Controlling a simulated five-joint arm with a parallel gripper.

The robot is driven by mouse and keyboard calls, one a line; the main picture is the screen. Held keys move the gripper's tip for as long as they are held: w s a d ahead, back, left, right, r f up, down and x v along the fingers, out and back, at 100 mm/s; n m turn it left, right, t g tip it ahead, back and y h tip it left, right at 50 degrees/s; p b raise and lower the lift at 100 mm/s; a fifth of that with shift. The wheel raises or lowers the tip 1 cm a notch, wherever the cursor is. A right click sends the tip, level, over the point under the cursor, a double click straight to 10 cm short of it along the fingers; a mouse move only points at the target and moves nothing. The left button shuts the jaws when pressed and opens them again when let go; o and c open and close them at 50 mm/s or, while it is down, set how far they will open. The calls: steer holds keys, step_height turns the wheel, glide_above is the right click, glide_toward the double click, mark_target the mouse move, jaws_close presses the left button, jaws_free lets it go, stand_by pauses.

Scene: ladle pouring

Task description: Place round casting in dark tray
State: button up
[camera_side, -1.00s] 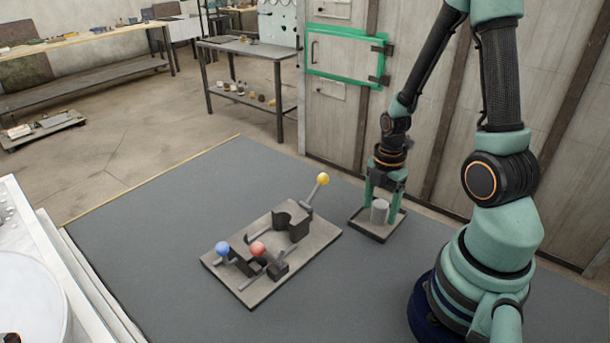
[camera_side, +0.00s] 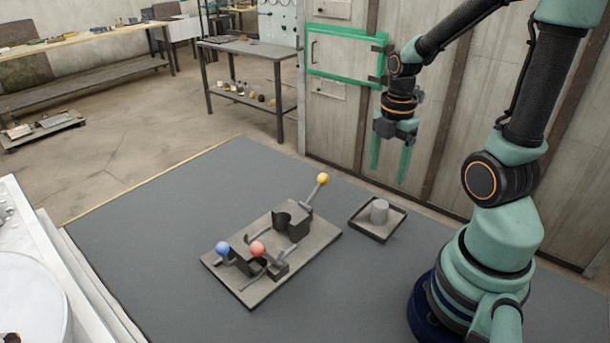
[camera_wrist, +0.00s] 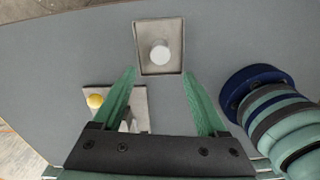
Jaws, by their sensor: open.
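The round casting (camera_side: 379,210) is a pale grey cylinder standing upright inside the dark tray (camera_side: 362,228). In the wrist view the casting (camera_wrist: 160,54) shows as a light disc near the middle of the tray (camera_wrist: 147,69), with tray floor around it. My gripper (camera_side: 390,175) is open and empty, with its green fingers hanging above and a little behind the tray. In the wrist view the fingers (camera_wrist: 158,72) are spread wide, and nothing is between them.
A grey plate (camera_side: 318,242) with a dark fixture and levers with yellow (camera_side: 323,179), red (camera_side: 258,248) and blue (camera_side: 222,248) knobs lies left of the tray. A wall with a green-framed door (camera_side: 345,55) stands behind. The grey mat (camera_side: 180,195) is clear at left.

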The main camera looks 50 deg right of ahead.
steer(key=w+a+r+m+t, duration=0.2)
steer(key=a+r+m, duration=0.4)
steer(key=a+m, duration=0.1)
steer(key=w+a+r+m+t, duration=0.2)
steer(key=a+r+m+t, duration=0.1)
steer(key=a+r+m, duration=0.3)
steer(key=shift+w+a+m+t, duration=0.3)
steer(key=shift+a+m, duration=0.35)
steer(key=shift+m, duration=0.75)
